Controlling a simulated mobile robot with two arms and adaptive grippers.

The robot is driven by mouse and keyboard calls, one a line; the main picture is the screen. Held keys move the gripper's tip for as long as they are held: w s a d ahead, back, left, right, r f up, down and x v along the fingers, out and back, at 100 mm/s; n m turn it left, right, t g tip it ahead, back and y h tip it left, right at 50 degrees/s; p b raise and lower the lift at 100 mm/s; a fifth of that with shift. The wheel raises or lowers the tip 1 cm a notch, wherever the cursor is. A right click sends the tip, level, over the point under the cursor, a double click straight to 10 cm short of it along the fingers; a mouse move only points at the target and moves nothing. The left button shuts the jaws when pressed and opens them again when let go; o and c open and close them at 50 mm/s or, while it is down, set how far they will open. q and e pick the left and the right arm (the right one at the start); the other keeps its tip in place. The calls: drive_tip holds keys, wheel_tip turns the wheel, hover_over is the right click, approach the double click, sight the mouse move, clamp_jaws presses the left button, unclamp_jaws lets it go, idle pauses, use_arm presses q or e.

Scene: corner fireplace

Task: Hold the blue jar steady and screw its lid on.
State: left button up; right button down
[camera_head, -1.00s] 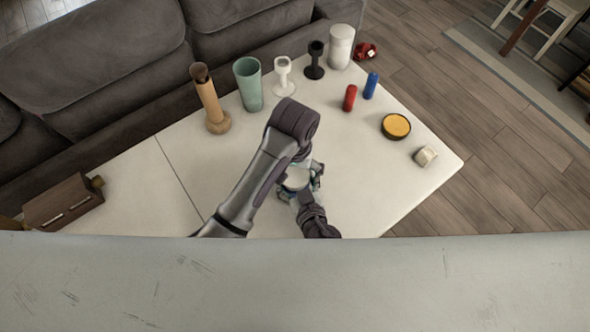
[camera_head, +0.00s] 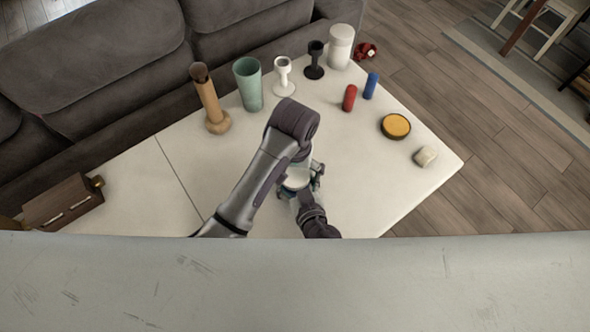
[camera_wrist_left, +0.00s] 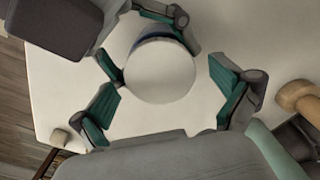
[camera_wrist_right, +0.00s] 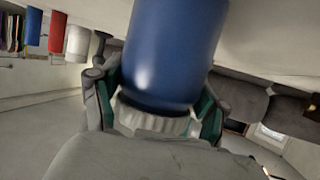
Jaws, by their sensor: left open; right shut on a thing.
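The blue jar (camera_wrist_right: 172,50) fills the middle of the right wrist view, which looks upside down. A white ribbed band (camera_wrist_right: 150,122) shows at its top end. My right gripper (camera_wrist_right: 155,100) is shut on the jar, fingers on both sides. In the left wrist view the round white lid (camera_wrist_left: 160,75) covers the jar top, with a blue strip of jar (camera_wrist_left: 155,37) showing behind it. I cannot tell how far it is screwed on. My left gripper (camera_wrist_left: 166,98) is open above the lid, fingers apart on either side. In the head view the lid (camera_head: 297,178) is partly hidden by my left arm.
On the white table (camera_head: 370,170) stand a wooden vase (camera_head: 208,105), green cup (camera_head: 248,85), white goblet (camera_head: 284,77), black goblet (camera_head: 315,62), white canister (camera_head: 340,47), red and blue cylinders, a yellow-topped round tin (camera_head: 396,126) and a pale block (camera_head: 425,156).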

use_arm(q)
drive_tip(key=shift+r, duration=2.25)
drive_tip(key=shift+f, duration=0.1)
